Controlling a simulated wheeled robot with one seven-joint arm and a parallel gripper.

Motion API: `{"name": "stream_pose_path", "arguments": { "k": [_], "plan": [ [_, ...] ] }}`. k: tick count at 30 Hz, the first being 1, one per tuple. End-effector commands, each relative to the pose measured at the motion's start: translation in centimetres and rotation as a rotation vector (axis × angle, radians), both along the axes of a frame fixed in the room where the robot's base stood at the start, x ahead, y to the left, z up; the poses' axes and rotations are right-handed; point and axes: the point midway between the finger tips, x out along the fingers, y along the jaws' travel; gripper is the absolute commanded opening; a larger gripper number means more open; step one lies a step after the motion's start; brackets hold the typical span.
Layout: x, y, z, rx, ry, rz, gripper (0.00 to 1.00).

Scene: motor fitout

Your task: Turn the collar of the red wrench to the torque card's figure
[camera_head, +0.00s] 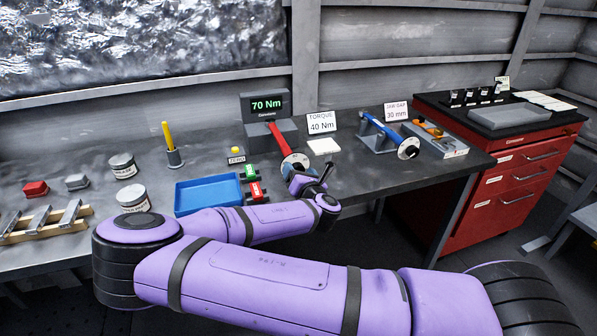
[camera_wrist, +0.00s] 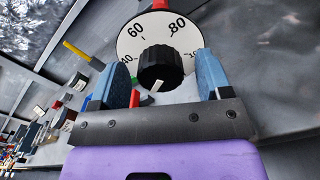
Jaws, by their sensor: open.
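The red wrench (camera_head: 283,141) lies in its rest on the bench, with a white dial (camera_head: 296,161) at its near end. In the wrist view, the dial (camera_wrist: 128,44) shows 60 and 80, with other figures partly hidden. The black ribbed collar knob (camera_wrist: 163,66) sits at its centre, with a white mark near its lower edge. My gripper (camera_head: 309,185) is at the dial. Its blue fingers (camera_wrist: 163,70) are open, one on each side of the knob, with gaps visible. The torque card (camera_head: 321,123) reads 40 Nm. The display (camera_head: 266,105) reads 70 Nm.
A blue tray (camera_head: 208,194), green and red blocks (camera_head: 254,188) and a yellow ZERO button (camera_head: 236,151) are left of the wrench. A blue wrench (camera_head: 379,128) with its own dial is to the right. A red drawer cabinet (camera_head: 520,170) stands further right.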

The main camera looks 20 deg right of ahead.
Motion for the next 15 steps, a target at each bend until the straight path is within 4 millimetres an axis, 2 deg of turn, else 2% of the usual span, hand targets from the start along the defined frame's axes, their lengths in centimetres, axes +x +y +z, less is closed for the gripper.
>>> {"name": "stream_pose_path", "arguments": {
  "k": [4,11,12,15],
  "plan": [
    [0.68,-0.03,0.02,0.000,0.000,-0.001,0.71],
    [0.76,-0.03,0.03,0.000,0.000,-0.001,0.71],
    [0.75,-0.03,0.03,0.000,0.000,-0.001,0.69],
    [0.75,-0.02,0.04,0.000,-0.001,0.000,0.46]
  ]
}}
